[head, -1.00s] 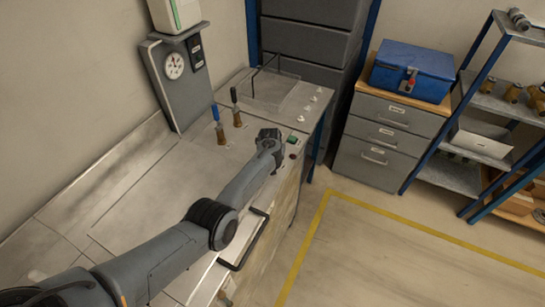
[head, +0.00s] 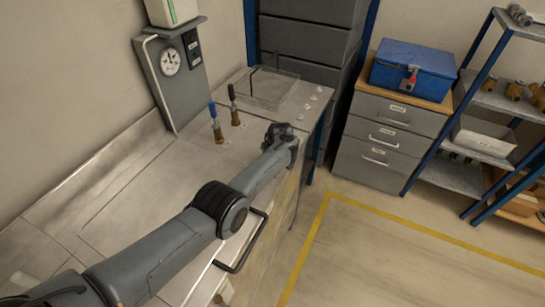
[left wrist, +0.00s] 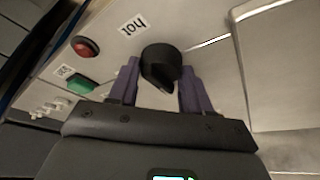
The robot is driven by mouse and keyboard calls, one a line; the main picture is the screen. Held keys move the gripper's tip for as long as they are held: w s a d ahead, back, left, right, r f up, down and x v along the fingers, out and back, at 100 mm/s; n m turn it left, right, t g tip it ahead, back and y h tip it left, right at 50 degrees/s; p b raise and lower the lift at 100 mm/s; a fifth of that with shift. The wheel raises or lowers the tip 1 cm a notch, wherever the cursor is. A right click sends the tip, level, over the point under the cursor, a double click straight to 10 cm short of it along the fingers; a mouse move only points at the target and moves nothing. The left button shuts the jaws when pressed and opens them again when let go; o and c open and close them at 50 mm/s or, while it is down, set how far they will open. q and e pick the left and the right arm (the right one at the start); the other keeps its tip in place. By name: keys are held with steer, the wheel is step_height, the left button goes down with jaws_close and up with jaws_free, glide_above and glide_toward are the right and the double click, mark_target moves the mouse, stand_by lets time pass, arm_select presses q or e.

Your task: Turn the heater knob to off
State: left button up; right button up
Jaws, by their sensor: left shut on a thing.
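In the head view my left gripper (head: 284,135) is at the bench's right front edge, and the arm and hand hide the knob there. My right gripper is in neither view.
A red button (left wrist: 86,47) and a green button (left wrist: 80,87) are close beside the knob. The marked floor at right is clear.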

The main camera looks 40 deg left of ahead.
arm_select(q)
steer(key=shift+f, duration=0.1)
steer(key=o, duration=1)
steer(key=shift+o, duration=0.2)
steer(key=shift+d+r+p, duration=0.1)
steer(key=shift+r+p, duration=0.3)
steer(key=shift+r, duration=0.1)
steer(key=p+v, duration=0.5)
steer(key=v, duration=0.5)
steer(key=shift+s, duration=0.15)
